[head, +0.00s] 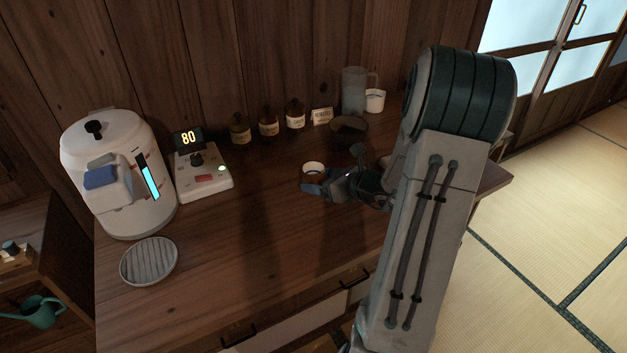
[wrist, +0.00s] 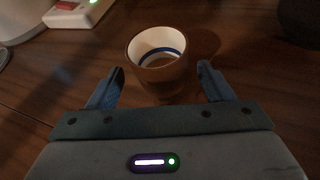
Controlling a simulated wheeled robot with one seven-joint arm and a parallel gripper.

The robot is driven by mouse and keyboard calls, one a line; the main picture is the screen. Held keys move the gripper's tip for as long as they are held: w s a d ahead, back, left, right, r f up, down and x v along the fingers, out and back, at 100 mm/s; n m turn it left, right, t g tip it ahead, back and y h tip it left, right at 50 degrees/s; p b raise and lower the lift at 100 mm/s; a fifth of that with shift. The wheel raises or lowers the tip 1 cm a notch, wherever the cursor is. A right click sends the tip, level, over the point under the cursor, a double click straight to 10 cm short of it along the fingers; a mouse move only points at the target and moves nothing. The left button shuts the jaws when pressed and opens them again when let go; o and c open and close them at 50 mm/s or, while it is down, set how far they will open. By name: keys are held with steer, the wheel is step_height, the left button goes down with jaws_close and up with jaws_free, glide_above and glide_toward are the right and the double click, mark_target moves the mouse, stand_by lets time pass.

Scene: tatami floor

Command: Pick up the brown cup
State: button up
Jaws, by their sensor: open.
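The brown cup (wrist: 158,72) stands upright on the wooden counter, with a pale inside and a blue ring within. In the wrist view it sits just beyond and between the tips of my gripper (wrist: 161,84), which is open with a finger on either side. No contact shows. In the head view the cup (head: 312,170) is at the middle of the counter, with its lower part partly hidden by my gripper (head: 316,187).
A white kettle (head: 110,150), a control box (head: 205,185) reading 80 and a round ribbed tray (head: 149,262) are on the left. Several small bottles (head: 268,124), a dark bowl (head: 349,127), a clear pitcher (head: 353,90) and a white mug (head: 375,100) stand behind. The front middle counter is clear.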

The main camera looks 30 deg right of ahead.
mark_target(311, 177)
steer(key=x, duration=0.4)
steer(key=c, duration=1.1)
steer(key=shift+r, duration=0.2)
